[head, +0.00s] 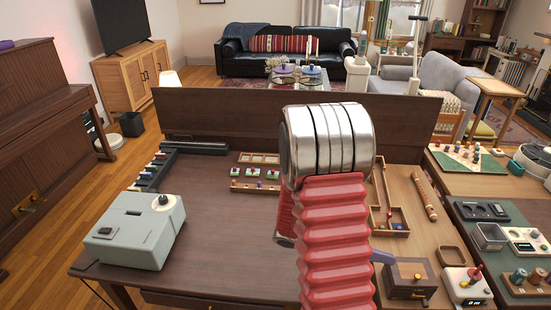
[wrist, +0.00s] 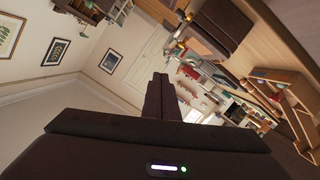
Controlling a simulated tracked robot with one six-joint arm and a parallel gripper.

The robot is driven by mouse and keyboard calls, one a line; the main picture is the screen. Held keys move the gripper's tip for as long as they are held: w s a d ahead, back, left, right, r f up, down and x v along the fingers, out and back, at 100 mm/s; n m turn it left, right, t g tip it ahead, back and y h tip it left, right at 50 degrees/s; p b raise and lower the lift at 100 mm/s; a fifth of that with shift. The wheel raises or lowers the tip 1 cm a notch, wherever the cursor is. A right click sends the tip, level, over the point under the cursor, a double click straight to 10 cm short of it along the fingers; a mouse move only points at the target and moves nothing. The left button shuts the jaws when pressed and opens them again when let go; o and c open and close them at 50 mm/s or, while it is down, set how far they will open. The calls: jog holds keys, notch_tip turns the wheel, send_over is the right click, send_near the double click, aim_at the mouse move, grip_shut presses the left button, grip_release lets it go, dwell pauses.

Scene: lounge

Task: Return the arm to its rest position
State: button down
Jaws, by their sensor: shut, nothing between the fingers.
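My arm rises in the middle of the head view, with a ribbed red sleeve and a silver banded joint above the dark wooden desk (head: 225,215). The gripper's fingers cannot be made out in the head view, hidden behind the arm. In the wrist view my gripper (wrist: 160,92) shows as dark fingers lying together, shut and empty. It points away from the desk, toward a tilted view of the walls and a white door (wrist: 123,68). No object touches the fingers.
A pale green box device (head: 130,235) stands at the desk's left front. A wooden tray with coloured pieces (head: 258,186) lies left of the arm. A wooden box with a crank (head: 410,278) and a white joystick device (head: 466,287) stand at right. The desk's left middle is clear.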

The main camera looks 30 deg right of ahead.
jog(key=s+a+f+n+y, duration=0.2)
jog(key=a+f+n+y, duration=0.3)
jog(key=n, duration=0.3)
jog(key=w+a+r+n+t+y, duration=0.25)
jog(key=a+n+t, duration=0.3)
jog(key=a, duration=0.45)
jog(key=w+a+r+n+t+y, duration=0.1)
jog(key=w+a+r+n+t, duration=0.1)
jog(key=a+r, duration=0.4)
jog(key=w+a+r+n+t+y, duration=0.1)
jog(key=w+a+r+n+t, duration=0.1)
jog(key=a+r+t, duration=0.3)
jog(key=w+a+r+n+t+y, duration=0.1)
jog(key=w+a+r+n+t, duration=0.2)
jog(key=a+r, duration=0.4)
jog(key=shift+a+n+t+y, duration=0.35)
jog(key=shift+a+t, duration=0.1)
jog(key=shift+a, duration=0.5)
